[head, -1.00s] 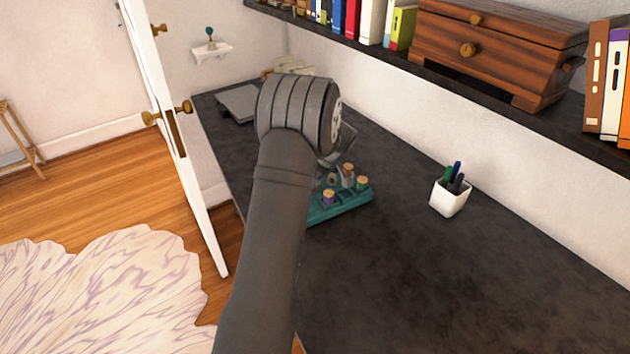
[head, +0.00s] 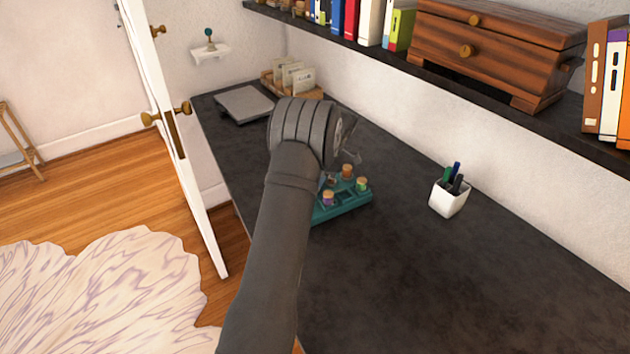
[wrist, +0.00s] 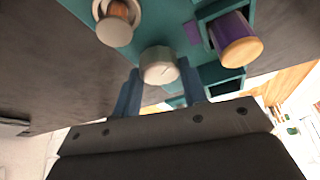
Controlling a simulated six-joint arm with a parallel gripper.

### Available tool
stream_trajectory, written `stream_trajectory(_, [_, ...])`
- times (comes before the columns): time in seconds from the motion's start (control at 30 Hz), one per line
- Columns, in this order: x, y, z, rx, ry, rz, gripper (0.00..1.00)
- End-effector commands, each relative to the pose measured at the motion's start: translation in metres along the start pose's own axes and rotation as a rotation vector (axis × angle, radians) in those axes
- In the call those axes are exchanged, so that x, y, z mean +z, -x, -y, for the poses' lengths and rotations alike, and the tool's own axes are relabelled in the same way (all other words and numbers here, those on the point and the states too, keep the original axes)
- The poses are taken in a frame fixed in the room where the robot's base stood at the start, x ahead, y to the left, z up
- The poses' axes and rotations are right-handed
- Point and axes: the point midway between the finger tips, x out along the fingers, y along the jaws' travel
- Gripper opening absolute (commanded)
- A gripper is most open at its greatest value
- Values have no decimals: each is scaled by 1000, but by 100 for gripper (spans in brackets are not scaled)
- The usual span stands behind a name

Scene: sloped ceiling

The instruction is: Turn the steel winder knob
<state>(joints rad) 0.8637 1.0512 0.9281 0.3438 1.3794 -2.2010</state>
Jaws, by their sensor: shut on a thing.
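The steel winder knob (wrist: 160,66) is a pale grey round cap on the teal tray (wrist: 75,6) in the wrist view. My gripper (wrist: 162,78) has its two blue-grey fingers on either side of the knob and is shut on it. In the head view my wrist and arm hide the knob and most of the fingers. The teal tray (head: 350,205) shows there just right of my forearm. A purple spool with a wooden top (wrist: 238,42) is right of the knob in the wrist view, and a brown spool (wrist: 118,22) is upper left.
A white pen cup (head: 449,197) stands to the right on the dark desk (head: 420,280). A grey flat device (head: 243,103) and a wooden card holder (head: 300,82) are at the back. A dark shelf (head: 480,97) overhangs the desk. The front right is clear.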

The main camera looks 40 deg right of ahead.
Motion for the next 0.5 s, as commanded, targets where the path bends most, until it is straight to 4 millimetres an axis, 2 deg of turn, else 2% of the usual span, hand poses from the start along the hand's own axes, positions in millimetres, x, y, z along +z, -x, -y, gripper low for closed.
stream_trajectory(0.2, [1, -1, 0, -41, 94, 0, 16])
stream_trajectory(0.5, [1, -1, 0, -61, 144, 0, 16])
